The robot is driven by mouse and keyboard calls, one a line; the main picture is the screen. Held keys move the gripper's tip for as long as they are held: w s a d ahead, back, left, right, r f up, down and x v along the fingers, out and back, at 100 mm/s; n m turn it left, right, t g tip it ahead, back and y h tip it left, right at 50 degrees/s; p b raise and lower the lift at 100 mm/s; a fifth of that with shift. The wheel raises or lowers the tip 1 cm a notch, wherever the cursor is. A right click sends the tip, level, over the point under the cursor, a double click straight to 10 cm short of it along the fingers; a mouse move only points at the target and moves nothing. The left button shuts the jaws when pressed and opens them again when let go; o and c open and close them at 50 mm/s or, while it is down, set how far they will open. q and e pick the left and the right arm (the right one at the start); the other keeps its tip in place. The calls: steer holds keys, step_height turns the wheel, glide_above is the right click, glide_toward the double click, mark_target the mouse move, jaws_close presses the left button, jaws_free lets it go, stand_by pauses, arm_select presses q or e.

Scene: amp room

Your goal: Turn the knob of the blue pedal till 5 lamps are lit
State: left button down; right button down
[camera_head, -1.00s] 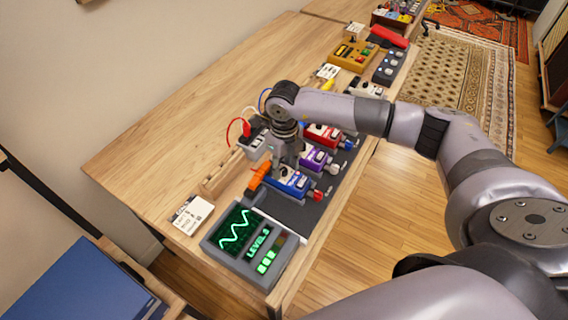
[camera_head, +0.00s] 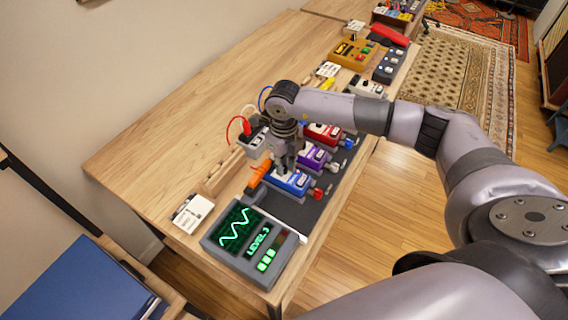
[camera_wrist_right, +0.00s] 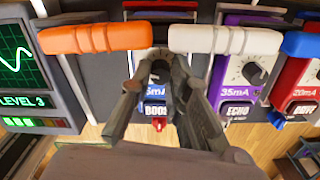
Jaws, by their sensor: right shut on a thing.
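The blue pedal (camera_head: 290,181) sits on the dark board near the table's front, and its BOOST label (camera_wrist_right: 155,109) shows in the right wrist view. My right gripper (camera_head: 284,168) reaches down onto it from above. In the right wrist view its fingers (camera_wrist_right: 160,72) are shut on the pedal's knob, which they mostly hide. The meter box (camera_head: 256,246) at the table's near end shows a green wave, LEVEL 3 and three lit green lamps (camera_head: 266,260); upper lamps are dark. My left gripper is not in view.
An orange plug (camera_head: 260,172) lies beside the blue pedal. A purple pedal (camera_head: 312,157) and a red pedal (camera_head: 324,133) stand close behind it. A white card (camera_head: 193,213) lies left of the meter. The table's left part is clear.

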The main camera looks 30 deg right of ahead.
steer(key=shift+m, duration=0.4)
steer(key=shift+f+m+b, duration=0.1)
steer(key=shift+m+b, duration=0.4)
steer(key=shift+m, duration=0.2)
steer(key=m+b, duration=0.1)
steer(key=m, duration=0.2)
steer(key=m+b, duration=0.1)
steer(key=m, duration=0.5)
steer(key=shift+m, duration=0.3)
steer(key=c, duration=1.5)
jaws_free()
steer(key=shift+r, duration=0.2)
